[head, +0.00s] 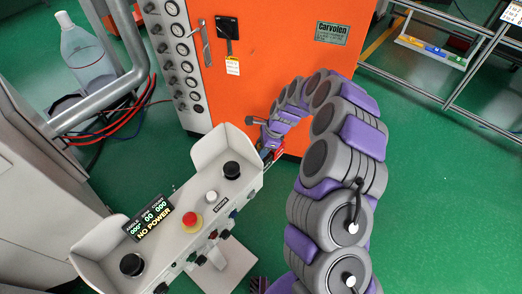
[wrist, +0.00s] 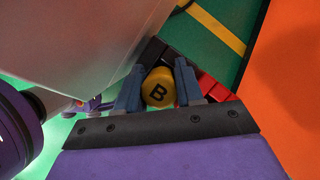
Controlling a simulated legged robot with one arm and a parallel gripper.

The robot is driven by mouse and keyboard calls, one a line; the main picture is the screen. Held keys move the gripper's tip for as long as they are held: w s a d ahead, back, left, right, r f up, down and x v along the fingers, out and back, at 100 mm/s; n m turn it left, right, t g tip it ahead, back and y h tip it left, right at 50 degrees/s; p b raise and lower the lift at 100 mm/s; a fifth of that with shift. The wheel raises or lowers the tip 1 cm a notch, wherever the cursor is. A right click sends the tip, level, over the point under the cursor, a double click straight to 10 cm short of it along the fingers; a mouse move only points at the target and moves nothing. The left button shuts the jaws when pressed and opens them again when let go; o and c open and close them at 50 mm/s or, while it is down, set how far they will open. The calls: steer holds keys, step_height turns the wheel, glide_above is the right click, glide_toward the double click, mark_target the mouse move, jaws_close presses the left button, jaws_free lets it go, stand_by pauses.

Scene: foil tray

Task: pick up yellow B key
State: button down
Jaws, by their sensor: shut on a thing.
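The yellow B key (wrist: 158,88) shows in the wrist view as a round yellow piece with a black letter B. My gripper (wrist: 159,70) has one blue-grey finger on each side of it and is shut on it. In the head view my gripper (head: 268,150) is at the far end of my curved arm, between the grey control console and the orange cabinet. It is small and partly hidden there, and I cannot make out the key in that view.
The grey console (head: 200,196) has a red button (head: 192,219) and a display (head: 147,217) reading NO POWER. The orange cabinet (head: 275,60) stands close behind my gripper. Red and black parts (wrist: 213,88) lie just beyond the fingers. Green floor (head: 430,200) is open at right.

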steer(key=shift+a+r, duration=0.2)
steer(key=shift+r, duration=0.1)
step_height(320, 180, up, 23)
steer(key=p, duration=0.8)
steer(key=shift+p, duration=0.4)
steer(key=shift+f, duration=0.15)
